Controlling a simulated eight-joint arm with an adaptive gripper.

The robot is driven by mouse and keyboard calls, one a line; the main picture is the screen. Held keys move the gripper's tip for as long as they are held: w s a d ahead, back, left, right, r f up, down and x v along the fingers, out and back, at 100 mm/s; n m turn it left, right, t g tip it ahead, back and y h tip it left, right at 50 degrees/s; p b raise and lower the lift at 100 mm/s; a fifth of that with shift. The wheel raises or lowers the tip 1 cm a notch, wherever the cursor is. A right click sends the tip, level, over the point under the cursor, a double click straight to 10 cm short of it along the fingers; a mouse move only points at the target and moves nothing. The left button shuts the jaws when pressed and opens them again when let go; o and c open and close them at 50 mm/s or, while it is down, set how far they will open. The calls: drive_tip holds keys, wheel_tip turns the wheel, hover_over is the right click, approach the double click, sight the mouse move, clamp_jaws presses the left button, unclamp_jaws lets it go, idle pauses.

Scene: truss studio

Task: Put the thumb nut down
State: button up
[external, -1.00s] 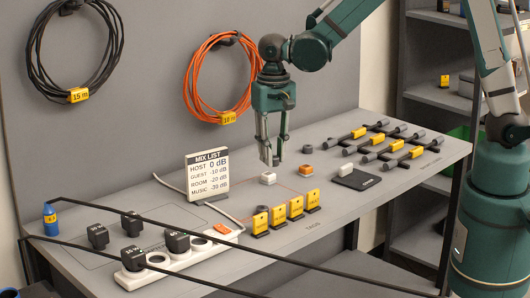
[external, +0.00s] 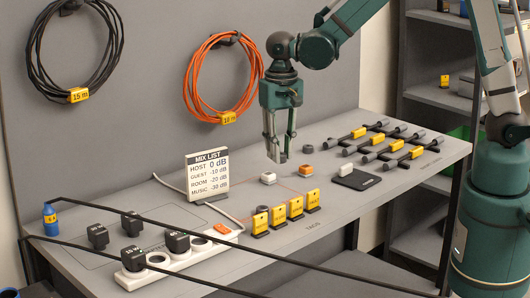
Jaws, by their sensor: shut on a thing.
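My gripper (external: 279,155) hangs fingers-down above the middle of the grey table (external: 330,225), shut on a small dark thing at its fingertips. I take it to be the thumb nut; it is mostly hidden by the fingers and too small to make out. The fingertips appear a little above the tabletop, behind a white block. A small dark round piece (external: 308,149) lies on the table just right of the fingers.
Near the gripper are a white block (external: 268,178), an orange-topped block (external: 306,171) and a black pad (external: 358,180). Yellow tags (external: 278,217) stand in front. The mix list sign (external: 208,174) is at left; several black bars with yellow labels (external: 378,145) lie at right.

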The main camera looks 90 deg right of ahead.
drive_tip(key=s+d+r, duration=0.1)
drive_tip(key=s+d, duration=0.6)
drive_tip(key=s, duration=0.5)
drive_tip(key=p, duration=0.1)
hover_over(365, 178)
drive_tip(key=shift+d+f+n, duration=0.1)
drive_tip(key=shift+d+n, duration=0.05)
drive_tip(key=shift+n, duration=0.15)
drive_tip(key=shift+f, duration=0.1)
drive_tip(key=shift+f+b, duration=0.45)
drive_tip(key=shift+f, duration=2.35)
drive_tip(key=shift+f, duration=0.1)
drive_tip(key=shift+f+b, duration=0.4)
drive_tip(key=shift+f, duration=1.6)
drive_tip(key=shift+f, duration=0.15)
